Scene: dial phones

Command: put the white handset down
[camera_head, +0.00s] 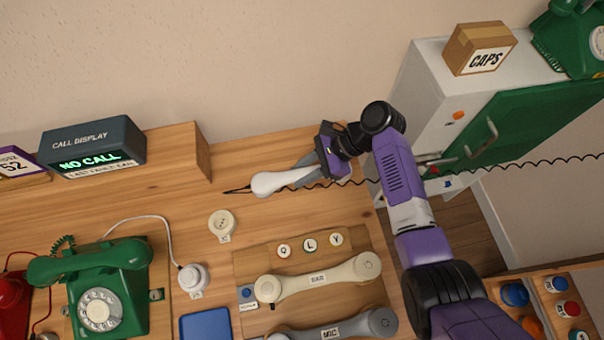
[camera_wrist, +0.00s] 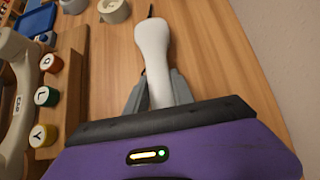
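The white handset (camera_head: 280,181) is at the back right of the wooden table (camera_head: 180,200), close to the wall. My gripper (camera_head: 308,170) is around it from the right. In the wrist view the handset (camera_wrist: 153,55) points away from my gripper (camera_wrist: 156,92), with a grey finger on each side of its narrow part. The fingers appear closed on it. Its near end is hidden by my gripper. I cannot tell whether the handset touches the table or is just above it.
A cream handset (camera_head: 318,280) and a grey handset (camera_head: 345,328) lie in front. Lettered knobs (camera_head: 310,245) stand behind them. A green phone (camera_head: 105,290) is at left, with a call display (camera_head: 92,147) behind. A white cabinet (camera_head: 425,90) with a green door (camera_head: 520,120) stands right.

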